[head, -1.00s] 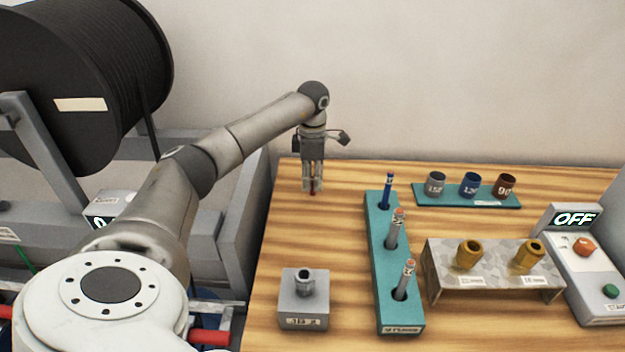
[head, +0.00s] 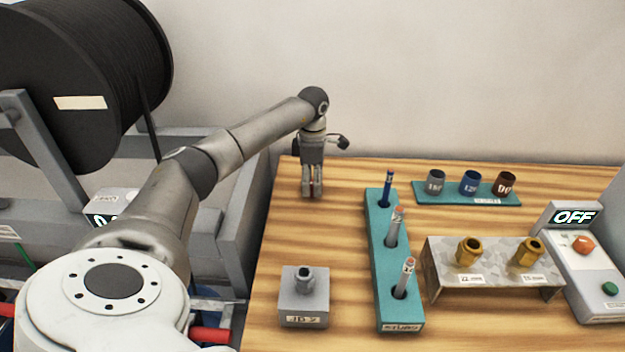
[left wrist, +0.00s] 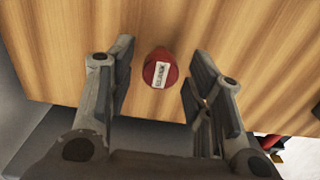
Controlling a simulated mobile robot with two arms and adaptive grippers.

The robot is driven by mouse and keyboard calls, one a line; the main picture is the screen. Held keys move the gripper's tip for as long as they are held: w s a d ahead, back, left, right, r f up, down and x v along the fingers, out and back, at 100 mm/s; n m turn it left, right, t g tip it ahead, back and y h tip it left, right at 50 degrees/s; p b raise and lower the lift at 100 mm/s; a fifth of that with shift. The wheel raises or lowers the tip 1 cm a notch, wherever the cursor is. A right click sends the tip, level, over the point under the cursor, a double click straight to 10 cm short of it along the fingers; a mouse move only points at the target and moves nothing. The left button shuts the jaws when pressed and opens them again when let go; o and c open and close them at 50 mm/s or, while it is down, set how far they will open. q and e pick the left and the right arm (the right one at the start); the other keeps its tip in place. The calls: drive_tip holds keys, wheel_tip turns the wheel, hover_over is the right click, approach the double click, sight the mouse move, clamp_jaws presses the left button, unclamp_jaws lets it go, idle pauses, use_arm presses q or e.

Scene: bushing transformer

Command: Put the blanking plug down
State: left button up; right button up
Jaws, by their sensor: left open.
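The red blanking plug (left wrist: 160,70) with a small white label stands on the wooden table, seen from above in the left wrist view. It lies between the two spread fingers of my left gripper (left wrist: 158,88), with a gap on each side. My right gripper is in neither view.
A teal rack (head: 383,285) with several rods stands right of the gripper. A teal tray (head: 455,198) with three cups is at the back. A grey block (head: 304,308), a metal stand (head: 490,285) with two brass fittings and a switch box (head: 600,290) reading OFF are nearer. Bare table (head: 335,225) surrounds the gripper.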

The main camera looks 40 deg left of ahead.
use_arm(q)
wheel_tip(320, 180, up, 12)
drive_tip(key=b, duration=0.2)
drive_tip(key=shift+r, duration=0.15)
idle(0.5)
